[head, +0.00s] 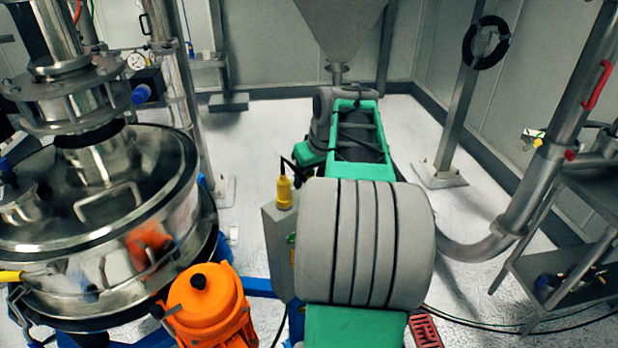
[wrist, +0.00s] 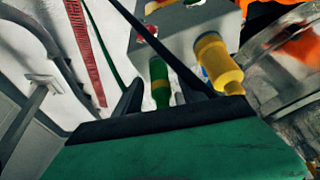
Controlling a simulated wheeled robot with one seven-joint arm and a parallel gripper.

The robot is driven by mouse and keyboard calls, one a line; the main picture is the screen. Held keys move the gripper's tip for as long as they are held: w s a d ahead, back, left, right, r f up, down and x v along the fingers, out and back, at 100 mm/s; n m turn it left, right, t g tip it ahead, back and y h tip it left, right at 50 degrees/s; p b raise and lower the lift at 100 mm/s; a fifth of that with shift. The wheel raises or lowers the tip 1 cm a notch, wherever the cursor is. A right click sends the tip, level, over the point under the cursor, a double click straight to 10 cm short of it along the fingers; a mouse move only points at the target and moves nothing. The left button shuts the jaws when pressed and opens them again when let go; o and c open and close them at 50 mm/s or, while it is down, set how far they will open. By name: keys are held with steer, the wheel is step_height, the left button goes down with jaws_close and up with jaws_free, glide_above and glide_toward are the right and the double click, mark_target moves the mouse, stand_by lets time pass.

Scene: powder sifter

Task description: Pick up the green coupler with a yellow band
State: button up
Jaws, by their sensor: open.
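The green coupler with a yellow band (wrist: 159,84) shows in the wrist view, attached at the edge of a grey box (wrist: 180,28). My gripper (wrist: 160,96) is open, with one dark finger on each side of the green coupler in the picture. I cannot tell how deep the coupler sits between the fingers or whether they touch it. A larger yellow coupler (wrist: 219,63) is just right of the right finger. In the head view my own arm fills the middle; the gripper and the green coupler cannot be made out there.
In the head view a yellow connector (head: 284,193) stands on the grey box (head: 277,238). An orange motor (head: 205,305) and a steel sifter vessel (head: 95,215) are left. A steel pipe (head: 545,165) and a shelf rack (head: 570,245) are right. Pale floor lies between.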

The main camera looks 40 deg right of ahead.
steer(key=shift+c, duration=0.2)
jaws_close()
steer(key=shift+r, duration=0.15)
stand_by(0.4)
